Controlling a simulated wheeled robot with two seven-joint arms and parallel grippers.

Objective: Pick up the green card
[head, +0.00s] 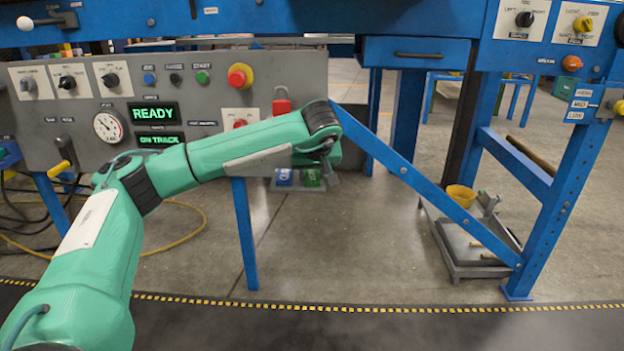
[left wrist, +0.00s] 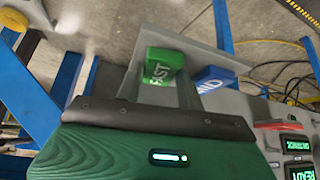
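The green card (left wrist: 163,66), lettered FAST, stands in a small grey holder beside the blue card (left wrist: 214,79). In the head view the green card (head: 312,178) is right of the blue card (head: 284,178), low under the control panel. My left gripper (left wrist: 162,80) is at the green card, with one grey finger on either side of it. I cannot tell whether the fingers press on the card or stand slightly clear. In the head view my left forearm and wrist hide most of this gripper. My right gripper is in neither view.
The grey control panel (head: 60,128) with knobs, a gauge and lit READY signs is just behind my left arm. A blue diagonal brace (head: 425,190) runs down right of the cards.

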